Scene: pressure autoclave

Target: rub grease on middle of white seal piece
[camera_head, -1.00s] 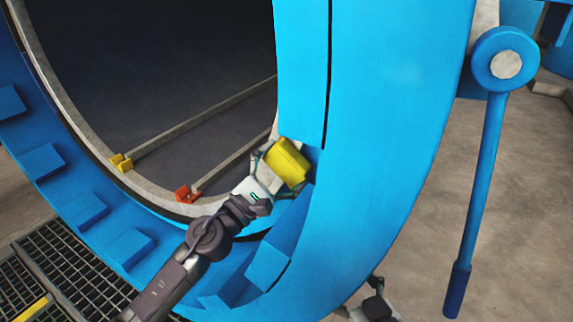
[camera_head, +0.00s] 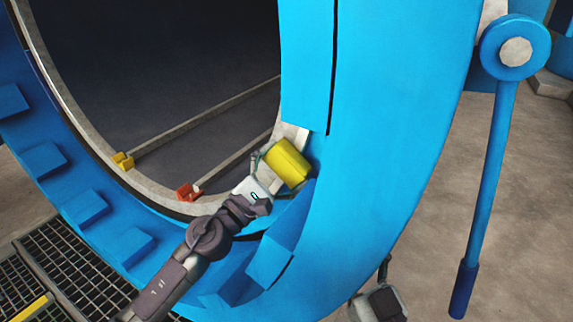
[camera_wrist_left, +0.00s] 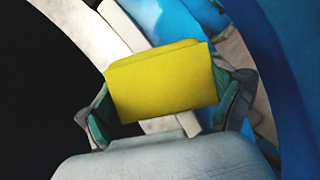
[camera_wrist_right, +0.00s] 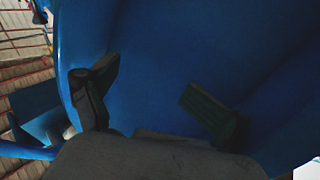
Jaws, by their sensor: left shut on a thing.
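My left gripper (camera_head: 271,173) is shut on a yellow block (camera_head: 288,162) at the lower right rim of the round opening. In the left wrist view the yellow block (camera_wrist_left: 160,85) sits between both green-padded fingers. A pale white strip (camera_head: 297,137), apparently the white seal piece, follows the rim and shows just above the block. It also shows below the block in the left wrist view (camera_wrist_left: 160,124). The block overlaps it, but contact is unclear. No grease can be made out. My right gripper (camera_wrist_right: 152,100) is open and empty, facing a blue surface.
The big blue autoclave ring (camera_head: 385,110) surrounds the dark chamber. A blue lever (camera_head: 487,185) hangs at the right. Floor grating (camera_head: 50,260) is at lower left.

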